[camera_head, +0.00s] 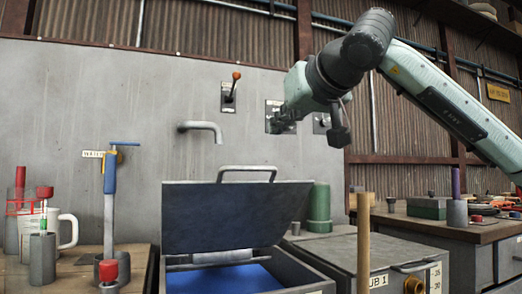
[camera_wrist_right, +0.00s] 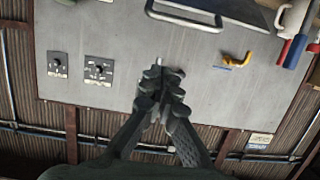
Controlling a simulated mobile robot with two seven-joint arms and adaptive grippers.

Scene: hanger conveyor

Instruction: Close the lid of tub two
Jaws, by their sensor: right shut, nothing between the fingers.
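An open tub (camera_head: 302,278) with blue inside stands at the bottom centre of the head view; no number shows on it. Its dark lid (camera_head: 230,222) is raised, tilted up, with a metal bar handle (camera_head: 247,169) along its top edge. The handle also shows at the top of the wrist view (camera_wrist_right: 184,18). My right gripper (camera_head: 283,124) is above and right of the lid, in front of the wall and apart from the handle. In the wrist view its fingers (camera_wrist_right: 162,82) are shut and empty. My left gripper is not in view.
A closed tub (camera_head: 342,258) marked "UB 1" stands at right, with a green canister (camera_head: 319,208) behind it. A spout (camera_head: 203,129) and a red-knobbed lever (camera_head: 232,88) are on the wall.

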